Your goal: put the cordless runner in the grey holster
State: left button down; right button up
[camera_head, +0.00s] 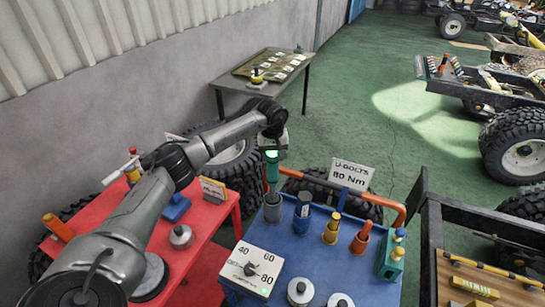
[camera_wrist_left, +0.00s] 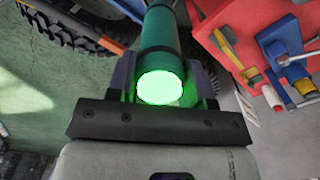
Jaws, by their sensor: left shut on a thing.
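The cordless runner, a dark green cylinder (camera_head: 272,172) with a glowing green end, stands roughly upright over the blue cart's back left corner. My left gripper (camera_head: 270,150) is shut on its upper part. In the left wrist view the runner's lit end (camera_wrist_left: 161,88) sits between the fingers, its green body (camera_wrist_left: 159,30) reaching away. The grey holster (camera_head: 272,210) is directly below the runner in the head view. The runner's lower end meets the holster's mouth in the picture; I cannot tell whether it is inside or just above. My right gripper is not in view.
Other holsters with tools stand to the right: dark blue (camera_head: 302,222), yellow (camera_head: 330,236) and orange (camera_head: 359,246). An orange rail (camera_head: 385,203) and a U-bolts sign (camera_head: 351,176) rise behind. A dial box (camera_head: 250,268) is in front. A red table (camera_head: 208,225) is at left.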

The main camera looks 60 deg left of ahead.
pick_arm(q)
jog(key=shift+f, duration=0.25)
jog(key=c, duration=0.5)
grip_release()
jog(key=shift+f, duration=0.15)
